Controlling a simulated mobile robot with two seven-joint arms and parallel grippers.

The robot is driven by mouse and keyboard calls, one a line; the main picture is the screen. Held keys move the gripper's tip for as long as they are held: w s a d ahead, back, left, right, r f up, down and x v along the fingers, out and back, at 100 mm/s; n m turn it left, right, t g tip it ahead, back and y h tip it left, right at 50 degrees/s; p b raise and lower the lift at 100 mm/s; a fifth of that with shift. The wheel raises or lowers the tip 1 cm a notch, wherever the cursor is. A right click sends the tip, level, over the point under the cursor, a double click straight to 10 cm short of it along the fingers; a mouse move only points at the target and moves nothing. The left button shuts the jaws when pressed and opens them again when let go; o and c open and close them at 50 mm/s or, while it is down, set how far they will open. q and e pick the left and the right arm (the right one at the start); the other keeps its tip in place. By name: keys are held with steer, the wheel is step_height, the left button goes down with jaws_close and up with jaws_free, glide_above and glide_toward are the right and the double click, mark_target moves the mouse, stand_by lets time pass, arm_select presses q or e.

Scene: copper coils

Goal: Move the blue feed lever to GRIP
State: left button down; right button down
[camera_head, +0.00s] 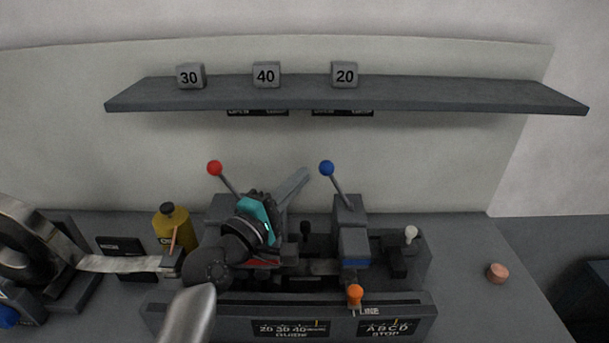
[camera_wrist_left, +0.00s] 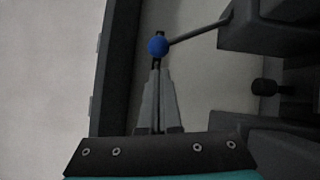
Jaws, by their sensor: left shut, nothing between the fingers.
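The blue feed lever has a round blue knob (camera_head: 326,168) on a thin rod. The rod leans up and to the left from a grey block (camera_head: 349,215) on the machine. My left gripper (camera_head: 304,173) is shut and empty, with its fingertips just left of the blue knob. In the left wrist view, the closed fingers (camera_wrist_left: 157,68) point at the blue knob (camera_wrist_left: 158,46), which sits right at their tips. I cannot tell whether they touch. No GRIP marking is readable. My right gripper is not in view.
A red-knobbed lever (camera_head: 215,168) stands left of my left gripper. An orange knob (camera_head: 355,293) and a white knob (camera_head: 411,233) are on the machine. A shelf (camera_head: 430,95) with numbered blocks hangs above. A yellow bottle (camera_head: 172,228) stands left; a copper piece (camera_head: 497,272) lies right.

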arm_select(q)
steer(key=shift+w+d+r, duration=0.15)
steer(key=shift+d, duration=0.5)
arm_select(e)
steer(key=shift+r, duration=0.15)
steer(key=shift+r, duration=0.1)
